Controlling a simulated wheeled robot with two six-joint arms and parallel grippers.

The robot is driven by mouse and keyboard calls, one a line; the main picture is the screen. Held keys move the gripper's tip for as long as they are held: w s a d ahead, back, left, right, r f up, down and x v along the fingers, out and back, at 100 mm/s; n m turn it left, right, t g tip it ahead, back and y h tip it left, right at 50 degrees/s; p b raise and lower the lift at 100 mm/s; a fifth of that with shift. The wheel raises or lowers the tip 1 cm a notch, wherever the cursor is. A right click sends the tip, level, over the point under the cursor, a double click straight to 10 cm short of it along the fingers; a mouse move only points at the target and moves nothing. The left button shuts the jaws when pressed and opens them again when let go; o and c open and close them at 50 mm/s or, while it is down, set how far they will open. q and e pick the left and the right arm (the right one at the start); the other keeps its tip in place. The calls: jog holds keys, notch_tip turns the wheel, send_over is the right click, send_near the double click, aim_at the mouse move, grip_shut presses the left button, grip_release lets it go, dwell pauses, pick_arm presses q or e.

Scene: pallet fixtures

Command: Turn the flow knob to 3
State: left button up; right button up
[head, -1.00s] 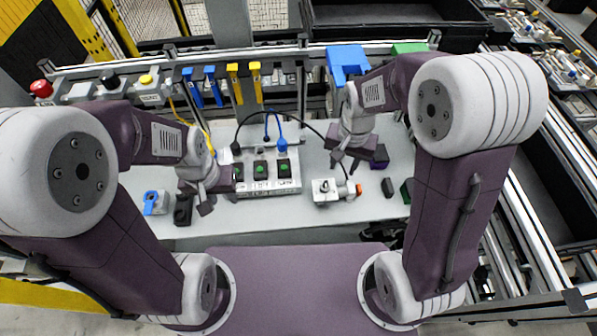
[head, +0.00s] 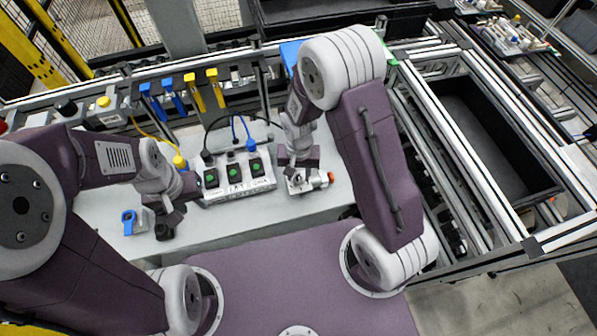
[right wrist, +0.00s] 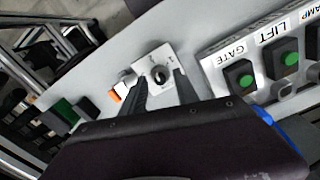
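The flow knob (right wrist: 160,74) is a small dark round knob on a pale plate with markings too small to read. Its metal valve body has an orange end (head: 331,177) and sits on the grey bench. My right gripper (right wrist: 160,92) points down at it. Its two dark fingers are apart, with the knob between and just beyond their tips in the right wrist view; I cannot tell if they touch it. In the head view my right gripper (head: 298,180) partly hides the valve. My left gripper (head: 168,210) hangs open and empty over the bench's left part.
A labelled box with black-and-green switches (head: 236,176) stands left of the valve. A blue-and-grey part (head: 130,221) lies near my left gripper. Blue and yellow handles (head: 195,90) line the back rail. Bare bench (head: 240,215) lies in front.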

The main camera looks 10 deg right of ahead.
grip_shut()
jog(key=shift+n, duration=0.3)
jog(key=n, duration=0.9)
jog(key=shift+n, duration=2.3)
grip_release()
